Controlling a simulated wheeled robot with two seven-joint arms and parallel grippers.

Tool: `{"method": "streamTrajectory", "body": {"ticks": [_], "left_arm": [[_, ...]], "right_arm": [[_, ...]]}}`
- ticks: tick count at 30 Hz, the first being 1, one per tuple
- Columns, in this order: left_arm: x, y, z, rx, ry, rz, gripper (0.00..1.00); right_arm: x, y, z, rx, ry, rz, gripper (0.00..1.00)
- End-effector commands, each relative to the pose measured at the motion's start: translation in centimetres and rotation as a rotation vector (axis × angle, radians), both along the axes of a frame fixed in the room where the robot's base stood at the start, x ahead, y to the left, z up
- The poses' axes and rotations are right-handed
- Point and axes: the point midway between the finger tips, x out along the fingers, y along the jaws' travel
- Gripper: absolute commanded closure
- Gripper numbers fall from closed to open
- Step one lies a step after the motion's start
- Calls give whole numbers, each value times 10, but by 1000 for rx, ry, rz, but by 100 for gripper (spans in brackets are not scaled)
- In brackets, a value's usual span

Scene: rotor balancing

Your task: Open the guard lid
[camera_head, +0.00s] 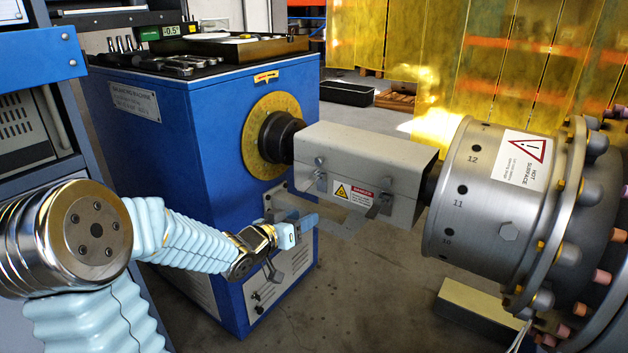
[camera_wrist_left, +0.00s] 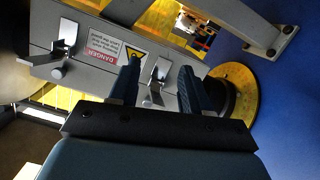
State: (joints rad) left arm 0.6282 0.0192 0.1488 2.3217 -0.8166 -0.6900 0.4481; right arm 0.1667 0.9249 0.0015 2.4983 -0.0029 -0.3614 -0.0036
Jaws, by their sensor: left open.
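The guard lid (camera_head: 365,148) is a long grey metal cover over the shaft between the blue machine and the big rotor. It looks shut. Its front face carries a danger label, a left latch (camera_head: 320,178) and a right latch (camera_head: 384,203). My left gripper (camera_head: 308,222) is open, in front of and below the left end of the guard. In the left wrist view, which is turned over, the left latch (camera_wrist_left: 160,74) shows beyond the gap between the fingers (camera_wrist_left: 160,88). I cannot tell whether they touch it. The other latch (camera_wrist_left: 66,40) also shows there.
The blue balancing machine (camera_head: 205,130) with its yellow disc (camera_head: 270,130) stands left of the guard. The large steel rotor (camera_head: 492,190) with a hot-surface label is at the right. The floor beneath is mostly clear.

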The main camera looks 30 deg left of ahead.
Motion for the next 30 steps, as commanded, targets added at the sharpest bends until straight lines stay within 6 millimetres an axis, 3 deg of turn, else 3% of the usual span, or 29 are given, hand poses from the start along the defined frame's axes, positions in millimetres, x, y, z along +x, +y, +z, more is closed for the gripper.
{"method": "streamTrajectory", "body": {"ticks": [1, 3, 6, 11, 17, 24, 30], "left_arm": [[-9, 13, 22, 56, -69, 8, 52], [-20, 22, 53, 118, -137, 7, 52], [-33, 26, 82, 182, -193, 0, 52], [-35, 26, 99, 223, -224, -9, 52], [-2, 23, 98, 222, -225, -12, 52], [55, 19, 98, 220, -224, -10, 52], [86, 17, 99, 221, -224, -10, 52]], "right_arm": [[1, -1, -13, -2, -2, -3, 53], [1, -3, -19, -4, -3, -6, 53], [2, -4, -23, -7, -3, -8, 53], [2, -5, -25, -8, -5, -10, 53], [2, -5, -29, -7, -4, -9, 53], [2, -4, -34, -5, -3, -8, 53], [2, -4, -36, -4, -2, -7, 53]]}}
